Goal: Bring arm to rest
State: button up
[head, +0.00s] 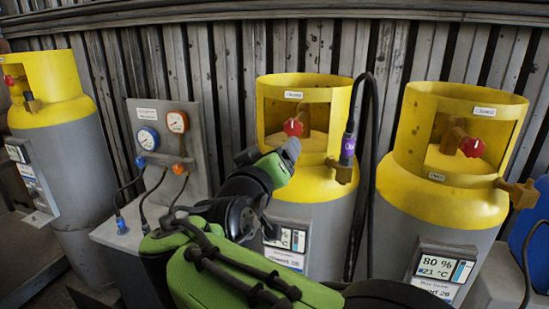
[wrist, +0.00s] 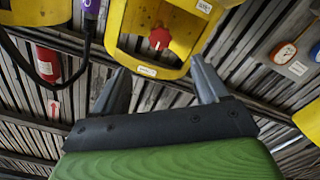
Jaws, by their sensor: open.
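My green arm reaches up from the bottom of the head view, and my gripper (head: 268,152) is in front of the middle yellow-topped cylinder (head: 310,190). In the wrist view my gripper (wrist: 158,70) has its two grey fingers wide apart, with nothing between them. The middle cylinder's red valve knob (head: 293,127) sits inside the yellow collar, and the knob (wrist: 159,39) shows beyond the fingers in the wrist view. The fingers seem apart from the knob. My arm hides part of the cylinder's lower body.
A gauge panel (head: 165,150) with hoses stands left of my arm. A black hose with a purple fitting (head: 348,148) hangs close on the right. Another cylinder (head: 440,200) stands right, one (head: 55,120) far left. A corrugated wall (head: 225,60) is behind. A red extinguisher (wrist: 48,65) shows in the wrist view.

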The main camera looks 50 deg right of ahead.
jog(key=shift+f, duration=0.1)
dwell(0.5)
jog(key=s+a+f+n+y+p, duration=0.1)
jog(key=s+a+f+n+y, duration=0.1)
jog(key=a+f+y, duration=0.3)
jog(key=s+a+f+n+g+y+p, duration=0.1)
jog(key=s+a+f+y, duration=0.4)
jog(key=a, duration=0.6)
jog(key=s+a+f+n+y+p, duration=0.2)
jog(key=a+f+y, duration=0.4)
jog(key=a, duration=0.3)
jog(key=shift+s+f+n+y+p, duration=0.3)
jog(key=shift+s+n+p, duration=0.1)
jog(key=shift+s+n, duration=0.45)
